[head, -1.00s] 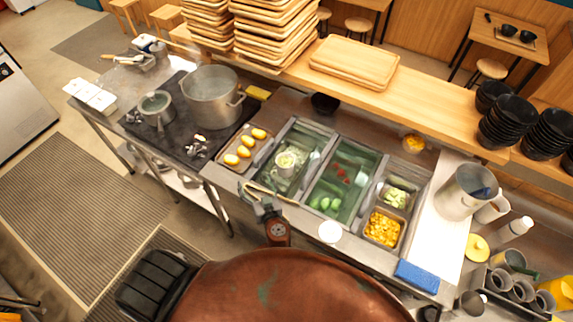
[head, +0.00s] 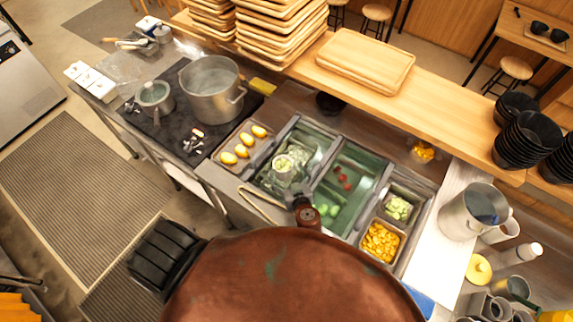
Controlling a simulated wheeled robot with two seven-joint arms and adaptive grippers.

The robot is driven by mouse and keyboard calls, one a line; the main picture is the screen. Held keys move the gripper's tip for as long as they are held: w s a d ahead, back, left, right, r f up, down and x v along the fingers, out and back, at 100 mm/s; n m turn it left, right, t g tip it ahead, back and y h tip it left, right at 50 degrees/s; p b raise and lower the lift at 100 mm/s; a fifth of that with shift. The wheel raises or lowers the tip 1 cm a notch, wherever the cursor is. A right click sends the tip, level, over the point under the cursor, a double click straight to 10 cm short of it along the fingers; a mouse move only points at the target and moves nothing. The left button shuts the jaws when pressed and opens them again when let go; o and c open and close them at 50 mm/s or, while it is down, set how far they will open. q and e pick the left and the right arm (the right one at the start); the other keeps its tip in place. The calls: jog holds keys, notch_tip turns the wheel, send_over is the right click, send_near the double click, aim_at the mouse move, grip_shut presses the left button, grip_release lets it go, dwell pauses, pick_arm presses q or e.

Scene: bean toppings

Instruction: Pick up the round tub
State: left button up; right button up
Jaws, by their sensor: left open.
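A clear round tub (head: 284,167) with pale green contents sits in the left sunken bay of the counter. I take it as the round tub, though I cannot be sure. My left gripper (head: 293,193) is open, just in front of and below the tub in the picture. It looks empty, and I cannot tell whether it touches the tub. My arm and the large copper-coloured part of my body hide the counter's front edge. My right gripper is not in view.
A pale curved utensil (head: 262,204) lies at the bay's front edge. A tray of yellow items (head: 237,154) is left; a pan of orange cubes (head: 381,242) is right. A large pot (head: 212,88) stands at the back left. Stacked trays (head: 280,30) stand on the shelf.

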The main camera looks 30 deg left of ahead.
aim_at(281, 158)
pick_arm(q)
jog(key=p+x, duration=0.1)
jog(key=x, duration=0.1)
jog(key=r+p+x, duration=0.1)
jog(key=shift+w+a+f, duration=0.2)
jog(key=shift+w+a, duration=0.15)
jog(key=shift+w, duration=0.05)
jog(key=shift+f+p+x, duration=0.2)
jog(key=shift+p+x, duration=0.2)
jog(key=shift+x, duration=0.8)
jog(key=shift+a+f, duration=0.1)
jog(key=shift+f, duration=0.05)
jog(key=c, duration=1.3)
jog(key=shift+c, duration=0.5)
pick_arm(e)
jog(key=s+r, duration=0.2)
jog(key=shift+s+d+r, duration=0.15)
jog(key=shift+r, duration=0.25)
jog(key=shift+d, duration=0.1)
